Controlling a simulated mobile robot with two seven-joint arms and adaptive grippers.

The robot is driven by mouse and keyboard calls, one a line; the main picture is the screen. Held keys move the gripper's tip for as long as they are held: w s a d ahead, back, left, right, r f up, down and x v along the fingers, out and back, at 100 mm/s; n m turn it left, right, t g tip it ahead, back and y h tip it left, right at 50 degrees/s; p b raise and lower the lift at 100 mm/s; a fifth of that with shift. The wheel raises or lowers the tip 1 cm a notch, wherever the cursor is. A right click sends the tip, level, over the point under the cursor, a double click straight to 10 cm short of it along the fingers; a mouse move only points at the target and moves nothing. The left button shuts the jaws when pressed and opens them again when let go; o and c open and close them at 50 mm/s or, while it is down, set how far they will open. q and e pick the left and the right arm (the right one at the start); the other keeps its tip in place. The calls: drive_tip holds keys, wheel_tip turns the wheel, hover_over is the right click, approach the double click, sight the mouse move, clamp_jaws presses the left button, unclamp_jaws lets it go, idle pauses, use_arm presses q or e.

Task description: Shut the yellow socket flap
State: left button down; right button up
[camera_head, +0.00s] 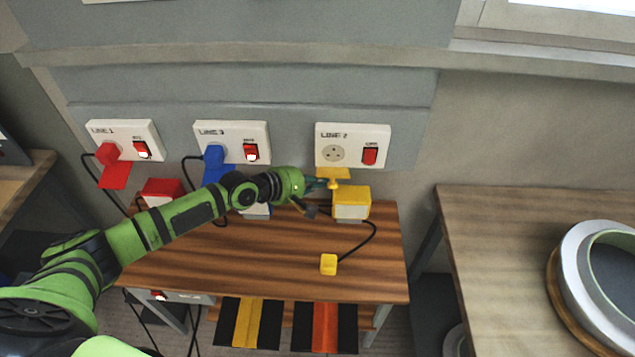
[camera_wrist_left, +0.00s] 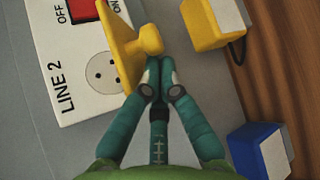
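The yellow socket flap (camera_head: 334,173) hangs open below the uncovered round socket (camera_head: 333,153) of the white LINE 2 panel (camera_head: 352,133). In the left wrist view the flap (camera_wrist_left: 122,45) shows nearly edge-on, sticking out from the panel (camera_wrist_left: 75,85), with its round knob (camera_wrist_left: 150,40) towards the fingers. The socket (camera_wrist_left: 103,72) shows beside it. My left gripper (camera_head: 318,183) is at the flap's left side. In the wrist view its fingertips (camera_wrist_left: 159,72) are together right by the knob, with nothing seen between them; I cannot tell whether they touch it. My right gripper is out of view.
A yellow box (camera_head: 351,203) stands on the wooden table (camera_head: 260,265) just below the flap, its cable running to a yellow plug (camera_head: 329,264). The red flap (camera_head: 115,176) and blue flap (camera_head: 217,174) hang at the other panels. A blue box (camera_wrist_left: 260,150) is near my fingers.

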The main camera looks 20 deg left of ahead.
use_arm(q)
drive_tip(key=shift+w+r+n+g, duration=0.15)
drive_tip(key=shift+r+n+g, duration=0.3)
drive_tip(key=shift+g, duration=0.15)
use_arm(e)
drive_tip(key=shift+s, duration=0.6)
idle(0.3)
use_arm(q)
drive_tip(key=shift+r, duration=0.1)
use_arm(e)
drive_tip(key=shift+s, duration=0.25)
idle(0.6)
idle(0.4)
